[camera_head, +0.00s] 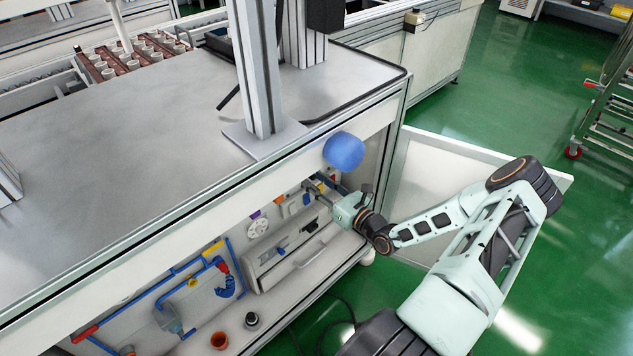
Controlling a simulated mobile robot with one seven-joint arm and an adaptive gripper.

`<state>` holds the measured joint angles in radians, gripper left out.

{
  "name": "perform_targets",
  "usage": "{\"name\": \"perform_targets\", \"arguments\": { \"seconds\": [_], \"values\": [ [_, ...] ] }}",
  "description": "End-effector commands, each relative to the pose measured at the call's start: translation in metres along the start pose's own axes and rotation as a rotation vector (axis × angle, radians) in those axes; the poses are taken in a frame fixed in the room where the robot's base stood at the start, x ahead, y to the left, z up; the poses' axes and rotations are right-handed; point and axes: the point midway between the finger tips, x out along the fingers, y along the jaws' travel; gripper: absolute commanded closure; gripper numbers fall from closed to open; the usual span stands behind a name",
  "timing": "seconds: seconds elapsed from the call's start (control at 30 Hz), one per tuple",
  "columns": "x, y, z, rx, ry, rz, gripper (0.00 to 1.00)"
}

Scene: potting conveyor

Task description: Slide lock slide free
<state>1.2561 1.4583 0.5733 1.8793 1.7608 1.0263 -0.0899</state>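My gripper (322,190) reaches from the right into the open front of the grey-topped cabinet (150,130). Its fingers are at small fittings on the inner back panel, below the cabinet's front beam. They are small and partly lost against dark and blue parts there, so I cannot tell whether they are open, shut or touching anything. I cannot make out the lock slide for certain; it may be among the fittings by the fingers or hidden by the gripper.
A blue rounded object (344,150) is just above my gripper. A cabinet door (437,180) stands open behind my arm. On the left are blue pipes (150,297) with a red-handled end.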

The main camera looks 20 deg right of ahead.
Motion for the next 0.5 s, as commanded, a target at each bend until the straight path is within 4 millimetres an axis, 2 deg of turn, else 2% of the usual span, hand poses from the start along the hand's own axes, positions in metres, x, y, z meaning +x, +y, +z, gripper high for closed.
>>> {"name": "perform_targets", "arguments": {
  "seconds": [0.13,0.23,0.5],
  "values": [
    [-0.005,-0.001,0.000,-0.001,0.000,-0.002,0.67],
    [-0.018,-0.002,0.000,0.000,0.000,-0.004,0.67],
    [-0.076,-0.001,0.000,0.000,0.001,-0.004,0.67]
  ]
}}
